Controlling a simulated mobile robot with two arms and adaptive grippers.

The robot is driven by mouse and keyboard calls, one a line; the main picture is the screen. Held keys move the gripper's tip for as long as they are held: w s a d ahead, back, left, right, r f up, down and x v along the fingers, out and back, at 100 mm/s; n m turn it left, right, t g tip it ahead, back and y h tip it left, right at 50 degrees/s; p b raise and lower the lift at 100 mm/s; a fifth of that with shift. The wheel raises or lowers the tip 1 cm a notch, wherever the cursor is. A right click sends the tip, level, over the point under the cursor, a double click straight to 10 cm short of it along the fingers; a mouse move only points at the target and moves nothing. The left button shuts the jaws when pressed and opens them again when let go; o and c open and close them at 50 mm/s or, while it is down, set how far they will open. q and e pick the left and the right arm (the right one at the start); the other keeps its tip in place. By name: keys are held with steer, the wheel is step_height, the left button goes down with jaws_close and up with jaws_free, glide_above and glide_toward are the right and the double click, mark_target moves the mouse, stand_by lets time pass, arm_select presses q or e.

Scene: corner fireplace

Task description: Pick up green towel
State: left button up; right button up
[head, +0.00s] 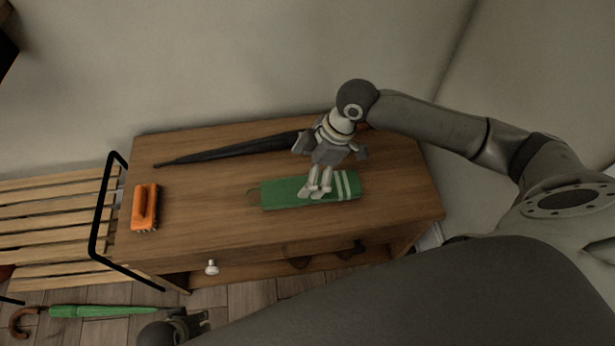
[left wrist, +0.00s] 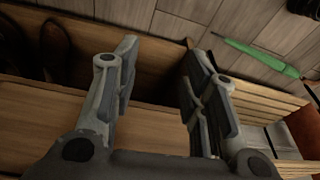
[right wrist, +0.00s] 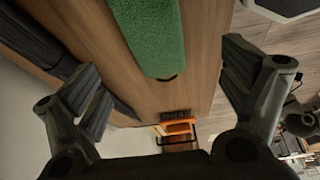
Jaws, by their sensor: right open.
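The green towel (head: 285,192), a flat folded strip with white stripes at its right end, lies on the wooden cabinet top. My right gripper (head: 316,190) is over the towel's right half, pointing down and hiding part of it. In the right wrist view the towel (right wrist: 154,35) shows between and beyond the spread fingers, with nothing held. Whether the fingertips touch it I cannot tell. My left gripper (head: 195,325) is low, in front of the cabinet. In the left wrist view its fingers (left wrist: 163,60) are apart and empty.
A folded black umbrella (head: 235,149) lies behind the towel. An orange brush (head: 145,207) sits at the cabinet top's left end. A black metal rail (head: 98,215) and slatted bench (head: 50,220) stand at left. A green umbrella (head: 105,311) lies on the floor.

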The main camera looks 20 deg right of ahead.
mark_target(290, 189)
steer(key=shift+d, duration=0.2)
steer(key=shift+w+a+f, duration=0.1)
steer(key=shift+a+f, duration=0.05)
steer(key=shift+f, duration=0.2)
steer(key=shift+b+x, duration=0.8)
steer(key=shift+x, duration=1.6)
steer(key=x, duration=0.2)
steer(key=b+x, duration=0.1)
steer(key=shift+w+a+f, duration=0.2)
steer(key=shift+w+a, duration=0.1)
steer(key=shift+a, duration=0.1)
arm_select(q)
steer(key=w+v, duration=0.2)
steer(key=v, duration=0.9)
steer(key=shift+w+r+t+b, duration=0.2)
steer(key=shift+r+t+b, duration=0.1)
steer(key=shift+r+t, duration=0.1)
arm_select(e)
steer(key=shift+a+f, duration=0.2)
steer(key=shift+f, duration=0.25)
steer(key=shift+w, duration=0.1)
steer(key=c, duration=1.2)
steer(key=shift+r, duration=0.1)
